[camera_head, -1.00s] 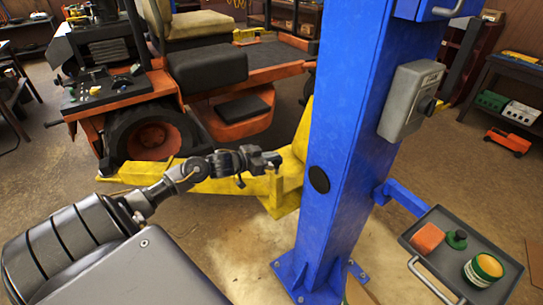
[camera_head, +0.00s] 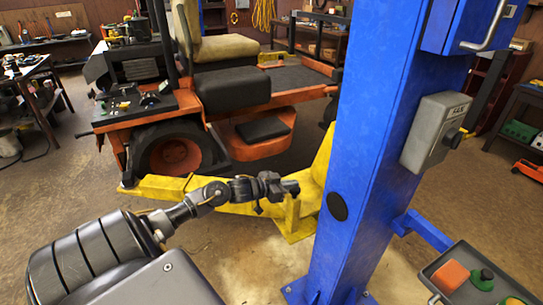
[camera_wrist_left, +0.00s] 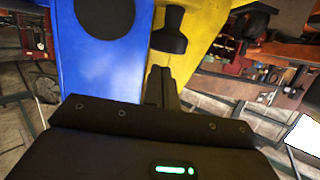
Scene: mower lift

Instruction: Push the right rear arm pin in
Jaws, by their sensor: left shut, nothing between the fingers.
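A black knob-headed pin (camera_wrist_left: 170,30) stands at the yellow lift arm in the left wrist view, just ahead of my fingertips. How far it is pushed in I cannot tell. In the head view my left gripper (camera_head: 287,188) hides that spot, or the pin is too small to make out. The yellow lift arm (camera_head: 165,188) runs low from the mower side to the blue post (camera_head: 370,150). My left gripper is shut and empty, close to the pin; its fingers also show in the left wrist view (camera_wrist_left: 161,85). Whether they touch the pin is unclear. My right gripper is out of view.
The orange mower (camera_head: 265,140) stands behind the yellow arm. A grey control box (camera_head: 432,130) is on the blue post. A grey tray (camera_head: 440,262) with an orange block and a green-topped item juts out right of the post. Open floor lies at left.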

